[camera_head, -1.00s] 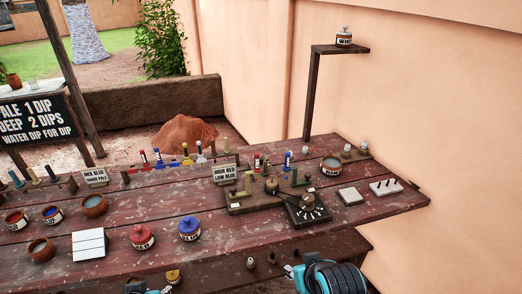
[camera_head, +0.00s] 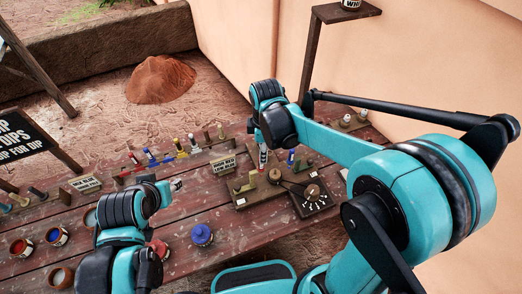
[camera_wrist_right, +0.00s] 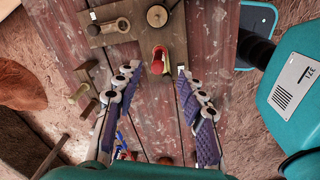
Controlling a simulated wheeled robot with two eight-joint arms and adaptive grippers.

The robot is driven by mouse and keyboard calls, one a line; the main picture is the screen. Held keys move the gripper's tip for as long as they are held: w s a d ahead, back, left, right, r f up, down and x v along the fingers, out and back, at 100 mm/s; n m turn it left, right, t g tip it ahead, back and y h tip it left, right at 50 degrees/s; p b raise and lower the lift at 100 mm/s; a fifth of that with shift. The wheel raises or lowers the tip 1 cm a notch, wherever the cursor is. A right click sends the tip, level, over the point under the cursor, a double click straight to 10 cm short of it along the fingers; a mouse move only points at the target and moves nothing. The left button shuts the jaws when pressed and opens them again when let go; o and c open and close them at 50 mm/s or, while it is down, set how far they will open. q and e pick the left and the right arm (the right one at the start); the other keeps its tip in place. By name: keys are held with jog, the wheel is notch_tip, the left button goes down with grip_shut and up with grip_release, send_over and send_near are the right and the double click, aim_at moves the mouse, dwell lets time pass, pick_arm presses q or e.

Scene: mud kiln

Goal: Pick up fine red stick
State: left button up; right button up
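The fine red stick (camera_head: 262,157) stands upright on the wooden board, just below my right wrist in the head view. In the right wrist view a red-topped piece, seemingly that stick (camera_wrist_right: 158,62), shows on the board between the fingertips. My right gripper (camera_wrist_right: 156,76) is open there, its purple-padded fingers spread on either side with nothing between the pads.
A blue-topped stick (camera_head: 291,158) stands just right of the red one. The board (camera_head: 245,199) also holds pegs and a dark dial block (camera_head: 313,201).

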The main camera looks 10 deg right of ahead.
aim_at(261, 167)
jog(key=shift+w+a+r+n+p, duration=0.25)
jog(key=shift+a+n+p, duration=0.05)
jog(key=shift+n, duration=0.2)
jog(key=shift+w+a+f+g, duration=0.1)
jog(key=shift+w+f+g, duration=0.05)
jog(key=shift+f+g, duration=0.15)
notch_tip(261, 167, down, 8)
jog(key=shift+r+b, duration=0.15)
jog(key=shift+b, duration=0.75)
pick_arm(q)
jog(key=shift+f, duration=0.1)
pick_arm(e)
grip_shut()
